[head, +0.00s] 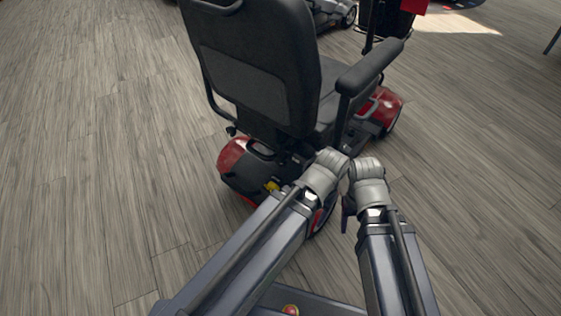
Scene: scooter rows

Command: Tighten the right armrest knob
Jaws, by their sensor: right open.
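A red and black mobility scooter (240,170) stands with its back to me, its dark seat back (250,80) facing me. The right armrest (372,66) is a black pad on the right of the seat, with a post (342,118) below it. The right armrest knob cannot be made out; my arms' wrists cover the area low behind the seat. My right gripper (347,212) shows only as a dark part beside its wrist, open, close to the scooter's rear right side. My left arm's wrist reaches in front of the seat's lower right corner; its jaws are hidden.
A small dark knob (231,130) shows at the seat's lower left. A yellow part (271,186) is on the scooter's rear. Another scooter (333,12) stands at the back. The wood floor (90,150) is clear at left and right.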

